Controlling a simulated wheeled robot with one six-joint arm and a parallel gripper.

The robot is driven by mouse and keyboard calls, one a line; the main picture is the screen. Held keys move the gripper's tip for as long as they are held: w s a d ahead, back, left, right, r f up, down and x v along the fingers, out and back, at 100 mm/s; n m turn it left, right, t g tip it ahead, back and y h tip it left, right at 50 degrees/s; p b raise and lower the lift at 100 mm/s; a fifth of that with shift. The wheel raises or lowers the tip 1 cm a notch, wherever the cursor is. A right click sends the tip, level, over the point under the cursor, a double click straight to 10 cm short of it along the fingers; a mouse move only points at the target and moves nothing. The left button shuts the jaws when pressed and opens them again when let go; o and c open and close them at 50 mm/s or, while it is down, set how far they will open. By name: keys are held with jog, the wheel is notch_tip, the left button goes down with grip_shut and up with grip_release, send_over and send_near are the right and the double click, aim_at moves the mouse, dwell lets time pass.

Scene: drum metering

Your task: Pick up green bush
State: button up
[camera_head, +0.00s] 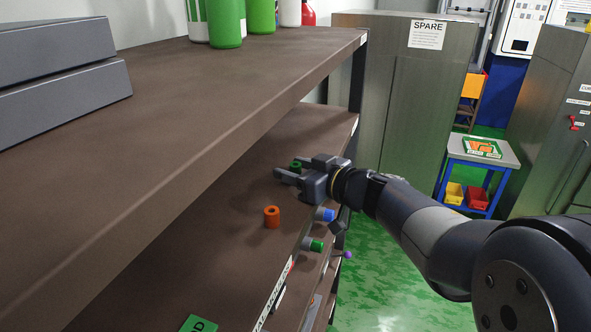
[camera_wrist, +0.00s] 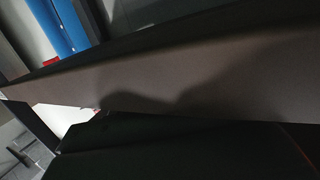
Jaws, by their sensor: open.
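The green bush (camera_head: 295,164) is a small green cylinder on the middle brown shelf, at its far end in the head view. My gripper (camera_head: 291,169) is open, low over this shelf, with its two fingers pointing left. The bush shows between or just behind the fingers, and they partly hide it. I cannot tell whether they touch it. In the wrist view, a brown shelf surface and dark shapes fill most of the picture, and I cannot make out the bush there.
An orange bush (camera_head: 271,217) stands nearer on the same shelf. A blue-ended part (camera_head: 325,214) and a green-ended part (camera_head: 315,245) are at the shelf's front edge. The upper shelf (camera_head: 215,90) overhangs, carrying green bottles (camera_head: 224,25). A blue cart (camera_head: 478,165) stands beyond.

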grip_shut()
dwell(0.5)
